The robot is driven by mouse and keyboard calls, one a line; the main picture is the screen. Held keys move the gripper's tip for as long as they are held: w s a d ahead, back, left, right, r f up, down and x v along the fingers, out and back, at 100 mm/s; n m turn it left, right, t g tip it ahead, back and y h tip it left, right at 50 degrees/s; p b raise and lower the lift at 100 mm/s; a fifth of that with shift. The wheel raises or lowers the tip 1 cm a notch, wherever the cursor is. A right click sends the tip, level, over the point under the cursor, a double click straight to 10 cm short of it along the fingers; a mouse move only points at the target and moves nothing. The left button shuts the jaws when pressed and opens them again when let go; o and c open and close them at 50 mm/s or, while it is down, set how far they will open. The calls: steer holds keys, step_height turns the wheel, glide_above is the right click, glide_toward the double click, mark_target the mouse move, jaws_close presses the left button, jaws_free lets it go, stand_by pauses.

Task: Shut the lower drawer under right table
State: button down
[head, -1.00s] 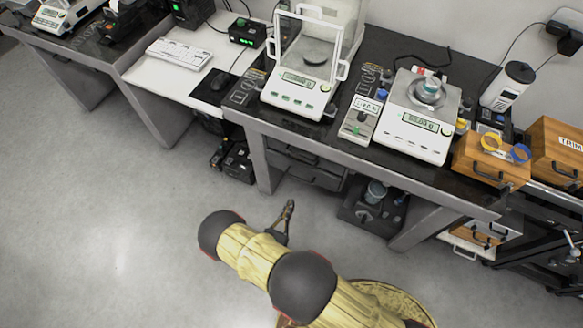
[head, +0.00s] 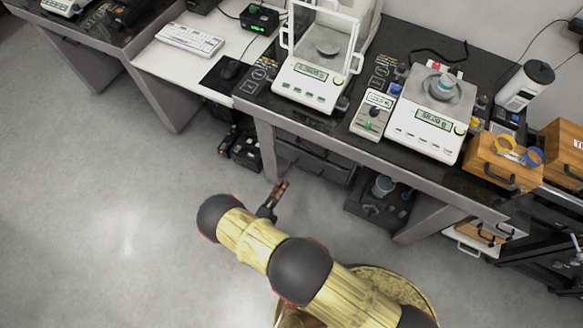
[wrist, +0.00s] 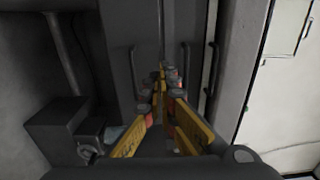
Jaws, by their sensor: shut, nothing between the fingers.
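The drawer unit under the right table (head: 430,172) shows in the head view with two dark grey fronts. The lower drawer (head: 318,173) is below the upper drawer (head: 305,148). How far the lower drawer stands out is hard to tell. My gripper (head: 283,185) is shut and empty, in front of the drawer unit, just left of the lower drawer in the picture. In the wrist view my gripper's closed fingers (wrist: 161,75) point at dark panels with two bar handles, one on each side. Contact with a drawer cannot be seen.
The table's grey left leg (head: 267,150) stands close beside my gripper. Black boxes (head: 245,150) lie on the floor left of it. A dark tray with jars (head: 378,208) is right of the drawers. Open floor (head: 110,220) lies to the left.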

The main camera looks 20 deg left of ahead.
steer(key=w+b, duration=0.1)
steer(key=w, duration=0.3)
steer(key=w+b, duration=0.1)
steer(key=w, duration=0.4)
steer(key=w+d+b, duration=0.1)
steer(key=w, duration=0.3)
steer(key=shift+w, duration=0.25)
steer(key=shift+d, duration=0.1)
steer(key=shift+w+b, duration=0.6)
steer(key=shift+w, duration=0.65)
steer(key=shift+s, duration=0.1)
steer(key=p, duration=0.3)
glide_toward(300, 155)
steer(key=s, duration=0.1)
steer(key=s+r, duration=0.1)
steer(key=s, duration=0.1)
steer(key=s+r, duration=0.1)
steer(key=s, duration=0.1)
